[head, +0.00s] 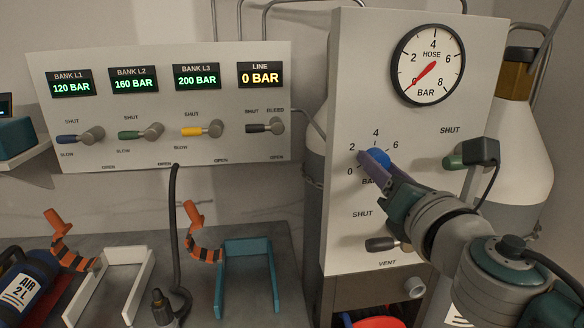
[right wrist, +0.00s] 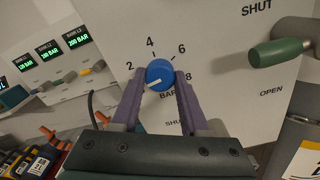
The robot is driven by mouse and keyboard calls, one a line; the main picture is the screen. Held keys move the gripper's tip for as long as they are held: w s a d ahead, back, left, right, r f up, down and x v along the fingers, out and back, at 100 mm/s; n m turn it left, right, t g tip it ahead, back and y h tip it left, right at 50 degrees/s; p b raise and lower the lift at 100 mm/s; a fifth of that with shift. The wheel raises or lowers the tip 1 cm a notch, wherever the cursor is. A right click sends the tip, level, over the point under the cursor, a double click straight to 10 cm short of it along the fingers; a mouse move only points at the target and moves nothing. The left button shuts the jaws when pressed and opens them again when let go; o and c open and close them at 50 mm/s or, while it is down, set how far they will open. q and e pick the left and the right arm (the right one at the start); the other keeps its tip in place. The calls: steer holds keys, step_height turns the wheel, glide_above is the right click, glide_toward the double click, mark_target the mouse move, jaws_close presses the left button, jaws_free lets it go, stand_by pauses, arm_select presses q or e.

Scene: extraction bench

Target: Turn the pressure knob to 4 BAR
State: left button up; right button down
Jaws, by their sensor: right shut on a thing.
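The blue pressure knob (head: 377,157) is on the pale panel (head: 345,225), inside a printed scale marked in BAR. In the right wrist view the knob (right wrist: 160,75) sits between the two purple fingers of my right gripper (right wrist: 160,82), which is shut on it. Its white pointer line aims left and slightly down, below the 2, towards where the 0 is hidden behind a finger. My right gripper (head: 376,160) reaches the knob from the lower right in the head view. The round HOSE gauge (head: 428,65) above has its red needle at about 0. My left gripper is not in view.
A green-handled lever (head: 458,161) and a dark VENT lever (head: 385,244) flank my right arm. The left panel (head: 230,150) has several levers and displays; LINE (head: 260,74) reads 0 BAR. Stands (head: 248,245) and an air cylinder (head: 25,285) occupy the bench.

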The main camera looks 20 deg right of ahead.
steer(key=m+b, duration=0.2)
steer(key=m, duration=1.7)
steer(key=shift+r+m, duration=0.15)
steer(key=shift+m, duration=0.15)
stand_by(0.4)
steer(key=shift+c, duration=2.1)
jaws_free()
steer(key=b+v, duration=0.1)
steer(key=v, duration=0.9)
steer(key=shift+b, duration=0.3)
